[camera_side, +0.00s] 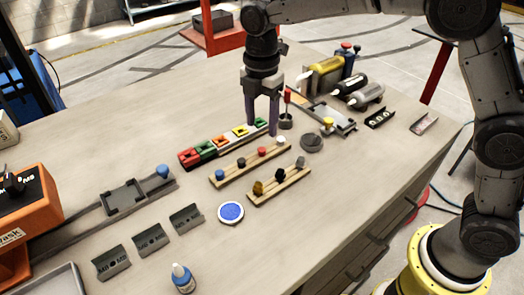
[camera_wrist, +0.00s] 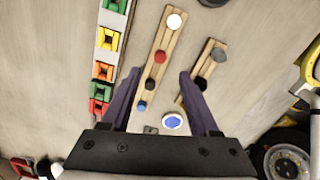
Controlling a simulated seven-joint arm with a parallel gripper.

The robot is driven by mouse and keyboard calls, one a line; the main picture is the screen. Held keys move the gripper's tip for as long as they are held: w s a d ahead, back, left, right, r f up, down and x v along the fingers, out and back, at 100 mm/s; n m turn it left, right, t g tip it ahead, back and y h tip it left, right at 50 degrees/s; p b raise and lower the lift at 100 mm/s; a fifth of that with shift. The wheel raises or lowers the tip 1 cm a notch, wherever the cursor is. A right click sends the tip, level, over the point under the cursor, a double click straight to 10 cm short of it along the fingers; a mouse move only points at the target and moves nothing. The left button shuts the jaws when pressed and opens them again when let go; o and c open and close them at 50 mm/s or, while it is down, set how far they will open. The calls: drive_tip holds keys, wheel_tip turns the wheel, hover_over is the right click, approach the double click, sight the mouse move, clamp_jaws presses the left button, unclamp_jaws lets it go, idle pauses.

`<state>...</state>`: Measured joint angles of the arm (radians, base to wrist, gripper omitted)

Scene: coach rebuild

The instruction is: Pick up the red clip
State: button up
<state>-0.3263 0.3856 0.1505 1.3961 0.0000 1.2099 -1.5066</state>
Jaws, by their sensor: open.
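The red clip (camera_side: 190,157) sits at the left end of a row of coloured clips on a narrow pale rail in the side view. It is also in the wrist view, at the lower left (camera_wrist: 97,106), outside my left finger. My gripper (camera_side: 262,128) is open and points down near the other end of the row, beside the far green clip (camera_side: 260,123). In the wrist view, my gripper (camera_wrist: 160,72) has nothing between its fingers that it touches; a wooden rack with round knobs shows beneath the gap. My gripper is apart from the red clip.
Two wooden racks, one with coloured knobs (camera_side: 250,163) and one with dark knobs (camera_side: 279,186), lie in front of the row. A blue disc (camera_side: 231,212) and grey holders (camera_side: 150,240) are nearer. The front right tabletop is clear.

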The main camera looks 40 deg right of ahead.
sight(262, 149)
drive_tip(key=shift+f, duration=3.7)
clamp_jaws()
